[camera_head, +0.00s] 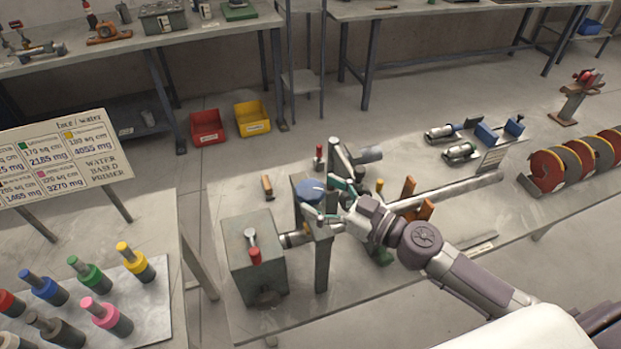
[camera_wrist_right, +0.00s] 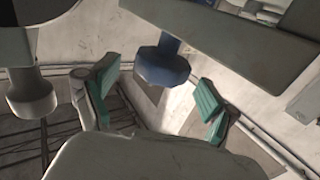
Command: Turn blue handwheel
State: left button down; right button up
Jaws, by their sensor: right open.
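The blue handwheel (camera_head: 309,190) sits on the auger positioner on the middle bench, left of my right gripper (camera_head: 327,199). My right gripper is open, with its fingers pointing at the handwheel. In the right wrist view the blue handwheel (camera_wrist_right: 161,66) lies ahead, between the two green finger pads but beyond them. A gap shows on both sides, and I see no contact. My left gripper is not in view.
A grey box with a red-tipped lever (camera_head: 254,257) stands left of the handwheel. Upright metal posts (camera_head: 323,262) stand close by the gripper. A long bar (camera_head: 455,193) runs right along the bench. Several coloured discs (camera_head: 575,160) stand at the far right.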

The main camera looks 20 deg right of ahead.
jog(key=shift+p+x, duration=0.45)
jog(key=shift+x, duration=1.05)
jog(key=shift+c, duration=0.2)
jog(key=c, duration=1.1)
jog(key=m+t+h+p, duration=0.1)
jog(key=m+h+p, duration=0.1)
jog(key=h+p, duration=0.1)
jog(key=m+t+h+p, duration=0.2)
jog(key=p, duration=0.2)
jog(key=shift+s+r+h, duration=0.1)
jog(key=shift+r+h, duration=0.1)
jog(key=shift+h, duration=0.2)
jog(key=shift+c, duration=0.2)
jog(key=shift+f+m+h, duration=0.15)
jog(key=shift+m+h, duration=0.15)
jog(key=shift+f, duration=0.1)
jog(key=o, duration=1.2)
